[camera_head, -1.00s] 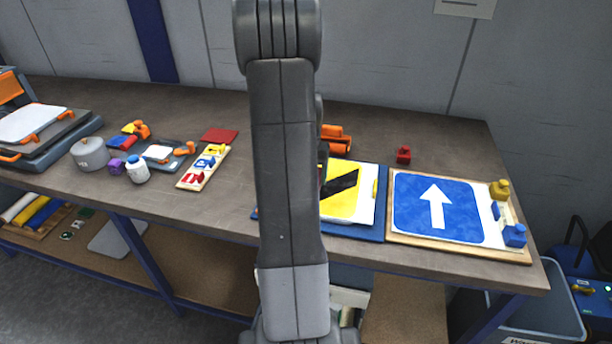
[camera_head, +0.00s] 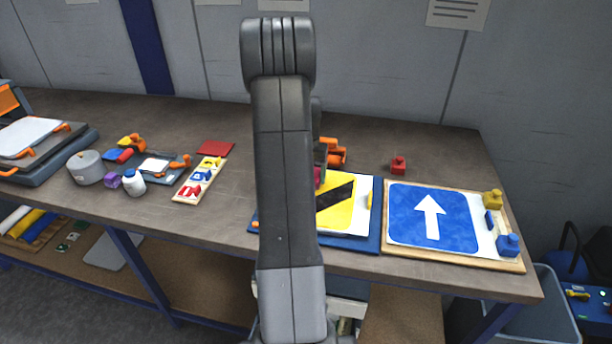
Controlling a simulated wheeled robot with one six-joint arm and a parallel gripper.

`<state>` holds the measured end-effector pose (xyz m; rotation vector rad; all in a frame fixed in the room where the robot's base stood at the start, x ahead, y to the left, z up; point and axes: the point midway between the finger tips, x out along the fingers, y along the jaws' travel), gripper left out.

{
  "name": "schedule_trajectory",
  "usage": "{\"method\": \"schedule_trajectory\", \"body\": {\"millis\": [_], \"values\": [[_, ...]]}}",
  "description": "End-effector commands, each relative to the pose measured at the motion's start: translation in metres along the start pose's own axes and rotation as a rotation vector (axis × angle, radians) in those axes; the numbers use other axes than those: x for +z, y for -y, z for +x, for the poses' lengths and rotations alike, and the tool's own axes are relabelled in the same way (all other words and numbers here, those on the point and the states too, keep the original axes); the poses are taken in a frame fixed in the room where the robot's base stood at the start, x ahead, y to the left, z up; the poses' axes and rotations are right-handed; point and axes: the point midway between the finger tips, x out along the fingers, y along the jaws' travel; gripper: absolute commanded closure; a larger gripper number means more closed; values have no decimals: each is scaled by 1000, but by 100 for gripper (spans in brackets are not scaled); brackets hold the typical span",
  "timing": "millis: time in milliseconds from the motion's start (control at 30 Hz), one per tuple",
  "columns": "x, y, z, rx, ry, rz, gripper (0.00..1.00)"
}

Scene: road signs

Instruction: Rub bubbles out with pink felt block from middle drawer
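A yellow sign with a black diagonal band (camera_head: 337,213) lies on a blue board (camera_head: 374,221) on the workbench. My arm hides its left part. A small pink patch (camera_head: 319,178), perhaps the pink felt block, shows at my arm's right edge over the sign's upper left. A dark grey part of my gripper (camera_head: 320,156) shows just above it. My arm hides the fingertips, so I cannot tell whether they hold the pink thing or touch the sign. No bubbles can be made out at this size. The drawers are mostly hidden behind my arm, under the bench.
A blue arrow sign (camera_head: 431,218) on a wooden board lies to the right, with yellow and blue blocks at its edge. A red block (camera_head: 398,165) and orange tool (camera_head: 335,153) sit behind.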

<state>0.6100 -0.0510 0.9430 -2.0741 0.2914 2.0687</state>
Motion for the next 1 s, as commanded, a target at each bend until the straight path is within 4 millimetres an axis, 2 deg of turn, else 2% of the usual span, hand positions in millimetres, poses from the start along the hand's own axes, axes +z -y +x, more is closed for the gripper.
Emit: {"method": "schedule_trajectory", "body": {"millis": [300,567,1000], "values": [[-23,0,1,0,0,1,41],[-31,0,2,0,0,1,41],[-59,0,0,0,0,0,41]]}}
